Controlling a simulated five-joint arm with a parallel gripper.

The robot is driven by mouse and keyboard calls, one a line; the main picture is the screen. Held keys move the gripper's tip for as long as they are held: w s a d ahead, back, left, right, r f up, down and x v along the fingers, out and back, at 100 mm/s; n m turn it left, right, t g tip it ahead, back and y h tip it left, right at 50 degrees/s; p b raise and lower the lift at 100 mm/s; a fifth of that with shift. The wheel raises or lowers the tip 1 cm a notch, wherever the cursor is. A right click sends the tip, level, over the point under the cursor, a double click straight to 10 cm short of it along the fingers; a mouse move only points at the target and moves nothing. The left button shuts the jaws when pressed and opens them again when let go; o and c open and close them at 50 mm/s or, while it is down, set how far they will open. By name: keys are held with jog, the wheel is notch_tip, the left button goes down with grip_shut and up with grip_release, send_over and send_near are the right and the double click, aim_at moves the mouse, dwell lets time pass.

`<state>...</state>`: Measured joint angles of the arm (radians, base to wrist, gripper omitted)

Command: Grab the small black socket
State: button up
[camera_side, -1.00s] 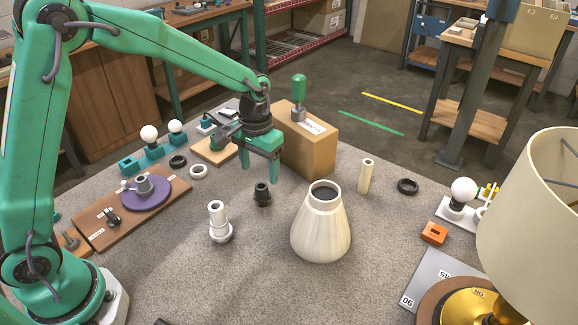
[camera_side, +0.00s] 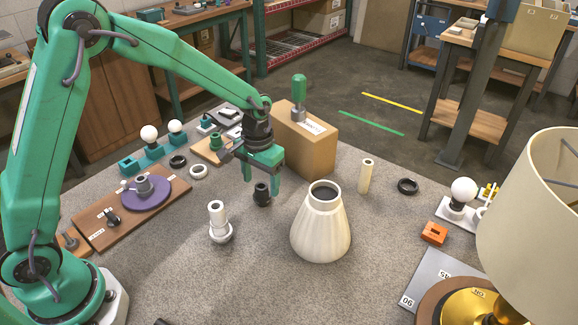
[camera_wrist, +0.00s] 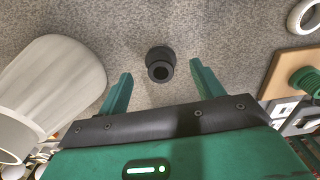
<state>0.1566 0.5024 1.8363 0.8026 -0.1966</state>
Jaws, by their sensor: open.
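The small black socket (camera_side: 262,194) stands upright on the grey table, between a white fitting and the cream vase-shaped body. It also shows in the wrist view (camera_wrist: 160,64), where I look down at its dark opening, beyond my fingertips and roughly midway between them. My green gripper (camera_side: 263,175) is above and just around the socket in the side view, with its fingers pointing down. I cannot tell the exact height of the fingertips over the socket.
The cream vase-shaped body (camera_side: 321,228) stands right of the socket. The white fitting (camera_side: 219,224) stands to the left and nearer. A cardboard box (camera_side: 305,145) with a green-handled tool on top is behind the gripper. Bare table lies in front of the socket.

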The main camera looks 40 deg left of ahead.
aim_at(261, 191)
jog(key=shift+f, duration=2)
jog(key=shift+c, duration=0.2)
jog(key=c, duration=1)
